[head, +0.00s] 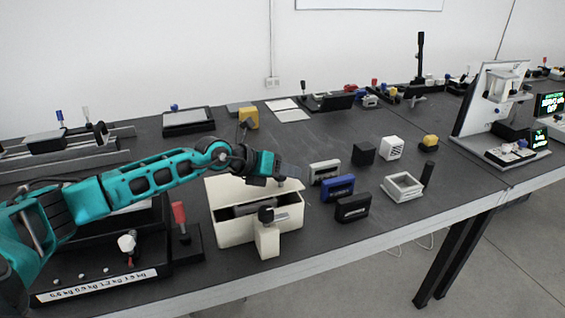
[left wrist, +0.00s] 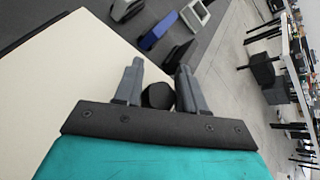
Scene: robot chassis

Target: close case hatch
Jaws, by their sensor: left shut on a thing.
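The cream case (head: 232,232) stands on the dark table in the middle of the head view, with part of its dark inside showing. Its hatch (head: 232,187) is a cream panel standing raised over the back of the case; a large cream surface, likely this hatch, fills the left of the left wrist view (left wrist: 75,70). My left gripper (head: 286,174) is at the hatch's upper right. In the left wrist view its two grey fingers (left wrist: 158,78) are on either side of a round black knob (left wrist: 158,97), and they are shut on it. My right gripper is out of view.
A red-handled lever (head: 180,215) is left of the case. Blue (head: 338,188) and black (head: 352,208) boxes stand close to its right. Bare table lies in front of these boxes.

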